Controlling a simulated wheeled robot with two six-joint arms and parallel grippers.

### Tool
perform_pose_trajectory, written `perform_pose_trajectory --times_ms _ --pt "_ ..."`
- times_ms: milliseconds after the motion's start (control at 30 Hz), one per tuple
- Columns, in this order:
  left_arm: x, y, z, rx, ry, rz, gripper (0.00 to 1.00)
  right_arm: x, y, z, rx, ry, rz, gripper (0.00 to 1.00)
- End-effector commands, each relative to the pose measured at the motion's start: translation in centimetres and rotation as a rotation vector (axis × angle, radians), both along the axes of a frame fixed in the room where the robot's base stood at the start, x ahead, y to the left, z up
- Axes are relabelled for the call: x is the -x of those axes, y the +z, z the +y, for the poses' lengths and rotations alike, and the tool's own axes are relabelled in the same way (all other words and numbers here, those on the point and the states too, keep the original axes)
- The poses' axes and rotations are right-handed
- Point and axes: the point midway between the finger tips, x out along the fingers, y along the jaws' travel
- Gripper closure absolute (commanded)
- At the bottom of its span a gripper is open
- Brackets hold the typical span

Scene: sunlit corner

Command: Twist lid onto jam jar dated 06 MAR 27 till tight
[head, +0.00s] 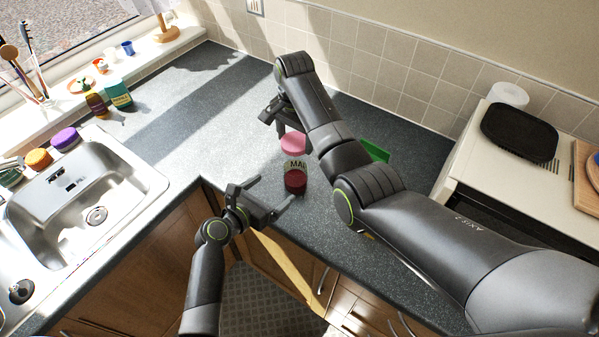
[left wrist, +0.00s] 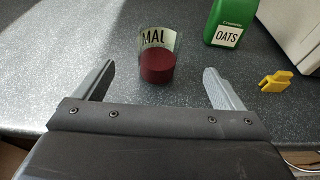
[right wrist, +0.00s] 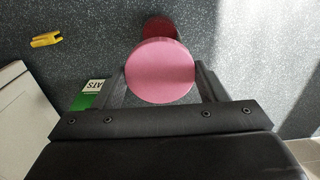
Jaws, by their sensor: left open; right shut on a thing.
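The jam jar (head: 295,180) is clear glass with dark red jam low inside and a pale label. It stands on the worktop near the front edge. In the left wrist view the jar (left wrist: 158,66) shows no lid on top; its label starts "MA" and no full date is readable. My right gripper (head: 286,122) is shut on the round pink lid (head: 293,143). In the right wrist view the lid (right wrist: 160,71) is between its fingers, apart from the jar (right wrist: 160,26), partly hidden behind it. My left gripper (head: 272,193) is open, its fingers pointing toward the jar without touching it.
A green oats container (left wrist: 232,22) and a yellow clip (left wrist: 275,81) stand right of the jar. The sink (head: 85,205) is at left, with purple (head: 65,138) and orange (head: 38,158) lidded jars by it.

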Motion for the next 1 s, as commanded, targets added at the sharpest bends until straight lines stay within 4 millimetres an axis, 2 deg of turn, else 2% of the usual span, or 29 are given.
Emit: perform_pose_trajectory --times_ms 367,1000 --pt "-0.6 -0.3 -0.4 -0.002 0.0 -0.001 0.1 0.0 -0.1 0.0 0.0 0.0 0.0 0.56" --pt "-7.1 -2.8 -5.2 -0.004 -0.001 0.001 0.1 0.0 0.0 0.0 0.0 0.0 0.0 0.56"
